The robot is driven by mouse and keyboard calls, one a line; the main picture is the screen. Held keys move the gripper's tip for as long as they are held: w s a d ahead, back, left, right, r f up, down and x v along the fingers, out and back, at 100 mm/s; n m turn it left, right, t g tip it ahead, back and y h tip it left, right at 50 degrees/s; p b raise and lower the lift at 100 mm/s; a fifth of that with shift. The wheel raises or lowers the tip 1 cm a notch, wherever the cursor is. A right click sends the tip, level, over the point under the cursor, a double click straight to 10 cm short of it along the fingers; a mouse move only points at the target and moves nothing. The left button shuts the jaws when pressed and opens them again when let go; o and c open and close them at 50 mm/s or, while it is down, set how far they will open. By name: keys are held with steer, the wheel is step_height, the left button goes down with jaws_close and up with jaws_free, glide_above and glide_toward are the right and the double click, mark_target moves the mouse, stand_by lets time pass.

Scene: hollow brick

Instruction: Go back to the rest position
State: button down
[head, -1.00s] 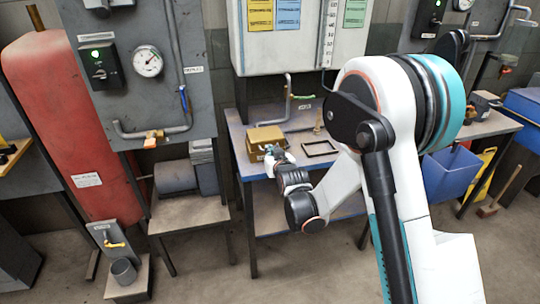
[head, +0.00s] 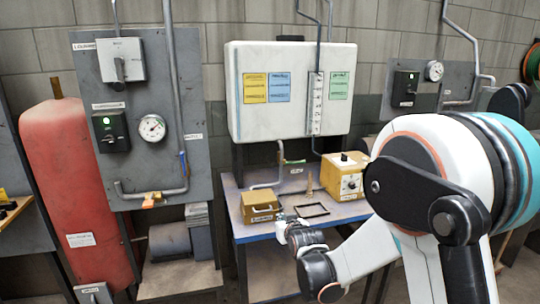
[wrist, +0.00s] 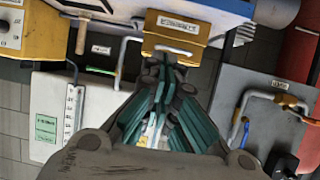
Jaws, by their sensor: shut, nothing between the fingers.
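My gripper (head: 283,221) is in front of the blue-topped bench (head: 240,228), just below and to the right of the small ochre box (head: 262,206) in the head view. In the wrist view the teal and dark fingers of my gripper (wrist: 165,72) are closed together with nothing between them. I cannot tell the exact gap between the fingertips and the box.
A white cabinet (head: 290,110) hangs above. A grey valve panel (head: 170,90) and red tank (head: 75,200) are at left.

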steer(key=s+d+r+m+g+h, duration=0.1)
steer(key=s+d+r, duration=0.4)
steer(key=s, duration=0.4)
steer(key=s+d+r+g+h, duration=0.1)
steer(key=s+d+r+g, duration=0.1)
steer(key=s+d+r, duration=0.5)
steer(key=s+d+f+g, duration=0.1)
steer(key=s+d, duration=0.1)
steer(key=s, duration=1)
steer(key=s+d+f+m+g+h, duration=0.1)
steer(key=s+d+f, duration=0.1)
steer(key=s, duration=1)
steer(key=shift+s+m+g, duration=0.15)
steer(key=shift+m+g, duration=0.15)
steer(key=shift+g, duration=0.1)
steer(key=shift+d, duration=0.1)
